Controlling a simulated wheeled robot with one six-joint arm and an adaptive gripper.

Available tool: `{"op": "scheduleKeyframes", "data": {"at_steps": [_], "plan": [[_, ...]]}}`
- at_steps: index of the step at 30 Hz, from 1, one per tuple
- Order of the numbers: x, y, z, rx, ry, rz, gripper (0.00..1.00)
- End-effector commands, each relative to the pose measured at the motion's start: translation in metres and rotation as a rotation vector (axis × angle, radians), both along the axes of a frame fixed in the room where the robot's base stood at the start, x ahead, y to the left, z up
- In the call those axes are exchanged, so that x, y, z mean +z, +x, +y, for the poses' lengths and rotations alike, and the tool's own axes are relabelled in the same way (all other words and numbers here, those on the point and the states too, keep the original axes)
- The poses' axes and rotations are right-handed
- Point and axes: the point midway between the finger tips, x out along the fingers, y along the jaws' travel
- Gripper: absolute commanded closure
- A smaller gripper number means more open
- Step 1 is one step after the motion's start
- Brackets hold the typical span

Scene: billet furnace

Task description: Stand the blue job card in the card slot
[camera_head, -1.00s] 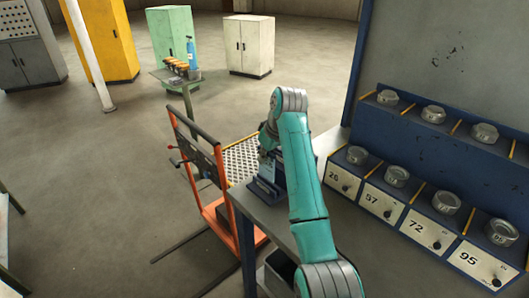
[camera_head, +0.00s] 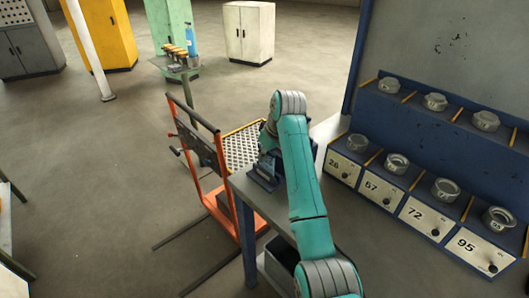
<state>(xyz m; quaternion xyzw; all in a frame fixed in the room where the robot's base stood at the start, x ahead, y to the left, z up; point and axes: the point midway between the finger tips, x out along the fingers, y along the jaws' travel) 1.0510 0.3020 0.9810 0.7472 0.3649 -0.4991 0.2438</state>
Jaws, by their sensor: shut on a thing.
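My gripper (camera_head: 266,152) is at the far end of my teal arm, over the grey bench, and is mostly hidden by the arm's last joints. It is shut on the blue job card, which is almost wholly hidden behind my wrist. A dark blue holder (camera_head: 264,178), which looks like the card slot, stands on the bench's left edge directly below my gripper. Whether the card touches it or is inside it cannot be made out.
A blue rack (camera_head: 379,204) with metal cups and numbered plates stands right. An orange-framed lift cart (camera_head: 222,172) stands just left of the bench (camera_head: 278,207). A dark bin (camera_head: 280,262) sits below. Open floor lies left.

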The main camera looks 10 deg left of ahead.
Motion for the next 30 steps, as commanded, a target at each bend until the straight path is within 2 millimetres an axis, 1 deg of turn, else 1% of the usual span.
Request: {"op": "scheduleKeyframes", "data": {"at_steps": [10, 11, 12, 13, 14, 23, 26, 30], "plan": [[-0.001, 0.0, 0.0, 0.0, 0.0, 0.0, 1.0], [-0.001, 0.0, 0.0, 0.0, 0.0, 0.0, 0.84], [-0.001, 0.0, 0.0, 0.0, 0.0, 0.0, 0.74], [-0.001, 0.0, 0.0, 0.0, 0.0, 0.0, 0.67], [-0.001, 0.0, 0.0, 0.0, 0.0, 0.0, 0.62], [0.0, 0.0, 0.0, 0.0, 0.0, 0.0, 0.62], [0.007, -0.001, -0.002, 0.0, 0.001, -0.002, 0.62], [0.025, -0.006, -0.009, -0.002, 0.001, -0.003, 0.62]]}}
